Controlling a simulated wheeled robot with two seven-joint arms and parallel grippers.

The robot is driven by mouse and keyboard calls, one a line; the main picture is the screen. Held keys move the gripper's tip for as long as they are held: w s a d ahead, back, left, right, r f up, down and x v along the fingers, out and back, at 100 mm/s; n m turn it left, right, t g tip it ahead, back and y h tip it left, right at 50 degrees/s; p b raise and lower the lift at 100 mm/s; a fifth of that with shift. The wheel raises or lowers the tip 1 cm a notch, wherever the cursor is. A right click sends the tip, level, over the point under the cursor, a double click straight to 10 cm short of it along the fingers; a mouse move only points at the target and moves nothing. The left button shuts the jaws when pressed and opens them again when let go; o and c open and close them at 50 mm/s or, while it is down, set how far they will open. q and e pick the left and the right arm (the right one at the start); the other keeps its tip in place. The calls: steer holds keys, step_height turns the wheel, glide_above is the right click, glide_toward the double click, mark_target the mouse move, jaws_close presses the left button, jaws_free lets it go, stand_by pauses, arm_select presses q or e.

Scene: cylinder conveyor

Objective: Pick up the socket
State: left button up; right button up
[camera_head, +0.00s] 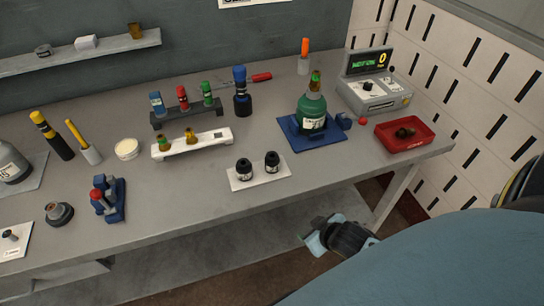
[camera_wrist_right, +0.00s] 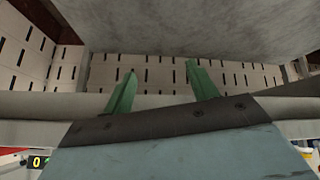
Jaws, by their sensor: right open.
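I cannot tell for certain which thing is the socket. Candidates in the head view are a small dark brown piece (camera_head: 405,132) lying in the red tray (camera_head: 431,143) at the right, and a round grey piece with a dark top (camera_head: 58,214) at the front left of the table. My right gripper (camera_head: 317,236) hangs below and in front of the table's front edge, apart from everything on it. In the right wrist view its two green fingers (camera_wrist_right: 160,82) stand apart with nothing between them. My left gripper is not in view.
The grey table (camera_head: 200,205) holds a green bottle (camera_head: 312,110) on a blue mat, two black jars on a white plate (camera_head: 262,182), racks of small bottles, and a display device (camera_head: 375,95) at the back right. Bare tabletop lies along the front middle.

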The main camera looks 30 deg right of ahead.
step_height(320, 180, up, 10)
steer(key=w+r+t, duration=0.1)
steer(key=w+t, duration=0.1)
steer(key=w, duration=0.1)
steer(key=n+t+y+p, duration=0.1)
steer(key=n+t+y, duration=0.15)
steer(key=y, duration=0.25)
glide_toward(268, 157)
steer(key=shift+s+d+f+m+t, duration=0.15)
steer(key=shift+s+d+f+t, duration=0.1)
steer(key=shift+s+f, duration=0.25)
steer(key=shift+s+d+f+m+t, duration=0.1)
steer(key=shift+s+d+f+t, duration=0.2)
steer(key=shift+s, duration=0.4)
steer(key=shift+w+a+f, duration=0.1)
steer(key=shift+w+a, duration=0.05)
steer(key=shift+w, duration=0.4)
steer(key=x, duration=0.7)
steer(key=shift+f, duration=0.1)
steer(key=shift+d+x, duration=0.15)
steer(key=shift+x, duration=1.15)
steer(key=shift+d+x, duration=0.15)
steer(key=shift+x, duration=1.1)
steer(key=shift+w, duration=0.15)
steer(key=c, duration=1.1)
